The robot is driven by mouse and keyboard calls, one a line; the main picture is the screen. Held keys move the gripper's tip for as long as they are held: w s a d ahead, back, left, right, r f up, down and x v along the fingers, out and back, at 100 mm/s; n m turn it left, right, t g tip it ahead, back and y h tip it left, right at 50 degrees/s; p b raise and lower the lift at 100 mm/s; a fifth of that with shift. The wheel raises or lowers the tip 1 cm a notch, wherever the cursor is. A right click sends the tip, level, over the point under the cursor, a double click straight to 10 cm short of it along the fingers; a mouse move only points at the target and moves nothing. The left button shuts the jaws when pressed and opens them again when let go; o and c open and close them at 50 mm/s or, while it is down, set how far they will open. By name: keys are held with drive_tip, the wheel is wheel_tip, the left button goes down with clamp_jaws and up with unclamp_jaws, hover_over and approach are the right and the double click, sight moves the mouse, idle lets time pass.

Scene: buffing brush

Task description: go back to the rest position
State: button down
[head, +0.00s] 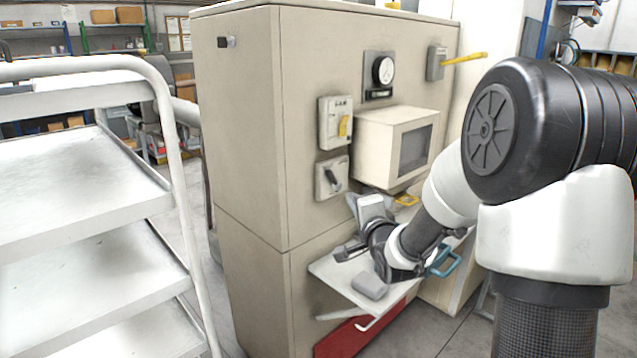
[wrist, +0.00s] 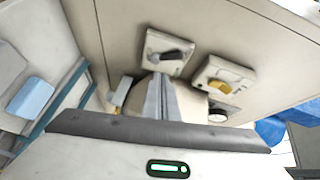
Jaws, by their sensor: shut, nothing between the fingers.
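My gripper (head: 353,203) is in front of the beige cabinet (head: 245,130), just below the grey box with a black rotary switch (head: 331,178). In the wrist view its fingers (wrist: 158,88) are together and hold nothing. The tips point towards the rotary switch (wrist: 168,54); I cannot tell whether they touch the cabinet. My arm comes in from the right of the head view, bent down to the wrist above a pale shelf (head: 335,272).
A grey block (head: 370,286) lies on the shelf, close under my wrist. A blue handle (head: 443,262) is right of it. A box with a dark window (head: 397,145) juts from the cabinet. A white shelved trolley (head: 75,185) stands at left.

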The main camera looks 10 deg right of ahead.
drive_tip(key=s+a+n+g, duration=0.1)
drive_tip(key=s+n+g, duration=0.35)
drive_tip(key=s, duration=0.85)
drive_tip(key=s+a+r+n+g+h, duration=0.1)
drive_tip(key=s+a+n+g, duration=0.15)
drive_tip(key=s+n, duration=0.65)
drive_tip(key=s+n+g, duration=0.2)
drive_tip(key=s+g, duration=0.3)
drive_tip(key=s, duration=1.1)
wheel_tip(320, 180, up, 28)
drive_tip(key=p, duration=2.8)
drive_tip(key=shift+w+f, duration=0.15)
drive_tip(key=shift+w, duration=0.05)
